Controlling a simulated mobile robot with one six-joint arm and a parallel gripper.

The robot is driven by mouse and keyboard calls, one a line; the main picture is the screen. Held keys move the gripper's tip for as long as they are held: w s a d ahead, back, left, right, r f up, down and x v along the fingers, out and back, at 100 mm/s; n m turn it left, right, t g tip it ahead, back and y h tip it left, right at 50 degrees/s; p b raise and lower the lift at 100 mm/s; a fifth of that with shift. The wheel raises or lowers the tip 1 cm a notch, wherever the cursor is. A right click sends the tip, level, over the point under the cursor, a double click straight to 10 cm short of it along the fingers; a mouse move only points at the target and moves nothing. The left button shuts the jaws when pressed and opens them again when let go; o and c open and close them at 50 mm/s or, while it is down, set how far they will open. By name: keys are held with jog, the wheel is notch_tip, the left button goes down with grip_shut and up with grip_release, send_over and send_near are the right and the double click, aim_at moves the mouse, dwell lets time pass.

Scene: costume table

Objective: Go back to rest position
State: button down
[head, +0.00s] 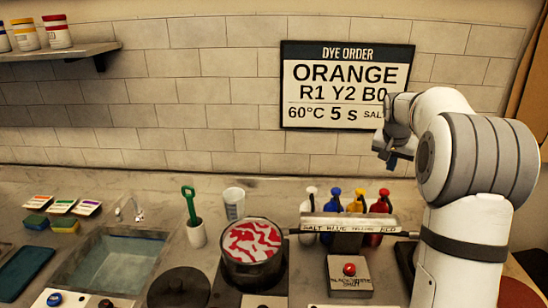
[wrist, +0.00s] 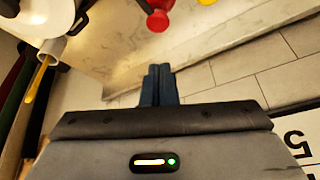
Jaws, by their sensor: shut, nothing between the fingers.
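My gripper (head: 393,155) is raised in front of the tiled wall, at the right of the head view, above the row of bottles. In the wrist view my gripper (wrist: 159,82) has its two dark fingers pressed together with nothing between them. It touches nothing that I can see. My white arm stands at the right and hides part of the dye order sign (head: 346,85).
Below stand a rack (head: 347,223) with several bottles, a pot (head: 252,270) with red and white contents, a box with a red button (head: 349,270), a beaker (head: 234,203) and a sink (head: 118,262). A shelf (head: 60,52) with jars hangs upper left.

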jog(key=s+a+r+n, duration=0.1)
jog(key=s+a, duration=0.2)
jog(key=s, duration=0.3)
jog(key=s+a+n+y+b, duration=0.1)
jog(key=s+a, duration=0.2)
jog(key=s, duration=0.4)
jog(key=s+a+r+n, duration=0.1)
jog(key=s+a, duration=0.3)
jog(key=s, duration=0.2)
jog(key=s+a+f+n, duration=0.1)
jog(key=s+a+f, duration=0.1)
jog(key=s, duration=0.7)
jog(key=s+a+f+n+y+b, duration=0.1)
jog(key=s+f, duration=0.4)
jog(key=s, duration=0.5)
jog(key=shift+s+a+f+n+g, duration=0.15)
jog(key=shift+a+f+n+g, duration=0.15)
jog(key=shift+a+n, duration=0.35)
